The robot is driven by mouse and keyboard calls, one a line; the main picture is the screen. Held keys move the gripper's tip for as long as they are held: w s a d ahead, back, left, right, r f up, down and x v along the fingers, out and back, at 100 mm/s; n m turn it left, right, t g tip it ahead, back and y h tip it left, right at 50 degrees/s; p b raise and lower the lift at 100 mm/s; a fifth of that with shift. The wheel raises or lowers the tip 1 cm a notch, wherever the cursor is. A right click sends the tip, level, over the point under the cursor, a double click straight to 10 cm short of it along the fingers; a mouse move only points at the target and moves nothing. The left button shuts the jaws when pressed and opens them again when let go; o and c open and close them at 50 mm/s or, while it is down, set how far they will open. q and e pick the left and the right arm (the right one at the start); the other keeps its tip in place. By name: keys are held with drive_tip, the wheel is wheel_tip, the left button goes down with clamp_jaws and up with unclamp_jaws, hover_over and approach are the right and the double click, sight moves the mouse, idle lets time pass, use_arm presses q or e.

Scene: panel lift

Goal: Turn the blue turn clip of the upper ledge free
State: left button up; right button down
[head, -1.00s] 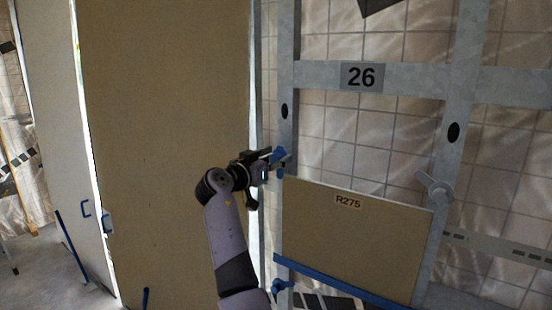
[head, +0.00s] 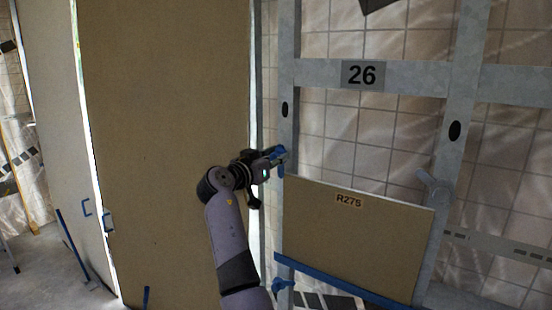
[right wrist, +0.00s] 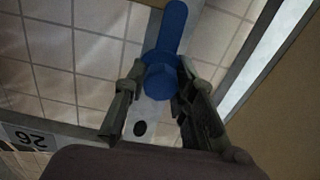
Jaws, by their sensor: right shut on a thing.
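The blue turn clip (head: 280,154) sits on the left upright of the frame, at the upper left corner of the panel marked R275 (head: 345,240). My left gripper is not in view.
A blue ledge (head: 340,283) runs under the panel, with another blue clip (head: 282,286) below its left end. A grey clip (head: 434,186) is on the right upright. A large tan board (head: 165,130) stands close left of my right arm.

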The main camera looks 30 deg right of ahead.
drive_tip(key=n, duration=0.2)
drive_tip(key=shift+n+b, duration=0.3)
drive_tip(key=shift+b, duration=0.1)
drive_tip(key=n, duration=0.2)
drive_tip(key=shift+r+n, duration=0.1)
drive_tip(key=shift+n, duration=0.3)
drive_tip(key=n, duration=0.2)
drive_tip(key=shift+n, duration=0.3)
drive_tip(key=n+p, duration=0.1)
drive_tip(key=n, duration=0.1)
drive_tip(key=shift+w+n, duration=0.1)
drive_tip(key=shift+n, duration=0.3)
drive_tip(key=n+p, duration=0.2)
drive_tip(key=n, duration=0.1)
drive_tip(key=shift+a+r+n, duration=0.1)
drive_tip(key=shift+n, duration=0.2)
drive_tip(key=n+p, duration=0.3)
drive_tip(key=n, duration=0.1)
drive_tip(key=shift+n, duration=0.3)
drive_tip(key=n+p, duration=0.1)
drive_tip(key=n, duration=0.1)
drive_tip(key=shift+f+n+p, duration=0.2)
drive_tip(key=shift+n+p, duration=0.2)
drive_tip(key=shift+f+n+p, duration=0.15)
drive_tip(key=shift+n+p, duration=0.15)
drive_tip(key=shift+n, duration=0.5)
